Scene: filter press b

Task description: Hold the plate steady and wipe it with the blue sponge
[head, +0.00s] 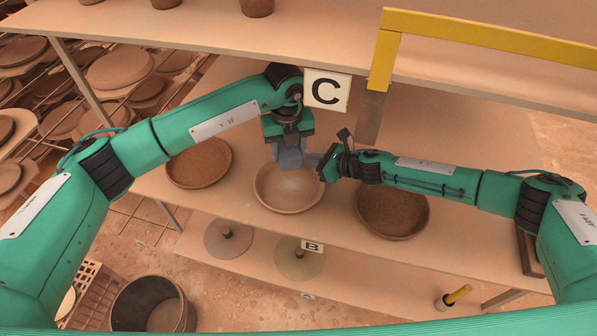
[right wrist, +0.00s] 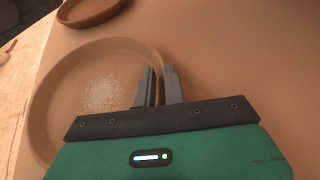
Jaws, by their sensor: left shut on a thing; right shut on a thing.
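The plate (head: 289,203), a shallow clay dish, lies in the middle of the table. A pale dusty patch shows on its floor, also in the right wrist view (right wrist: 105,95). My left gripper (head: 291,160) is over the plate's far part, pointing down. It is shut on a blue-grey block, the blue sponge (head: 290,161), whose outline merges with the fingers; its contact with the plate is unclear. My right gripper (right wrist: 159,88) is at the plate's rim, its two grey fingers close together with the rim between them. In the head view it comes in from the right, close beside the left gripper.
Brown dishes stand left (head: 198,185) and right (head: 392,235) of the plate. A yellow bar (head: 490,38) and a shelf overhang the back, with a C sign (head: 326,91). A lower shelf holds two discs (head: 228,252). A bucket (head: 150,305) stands at lower left.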

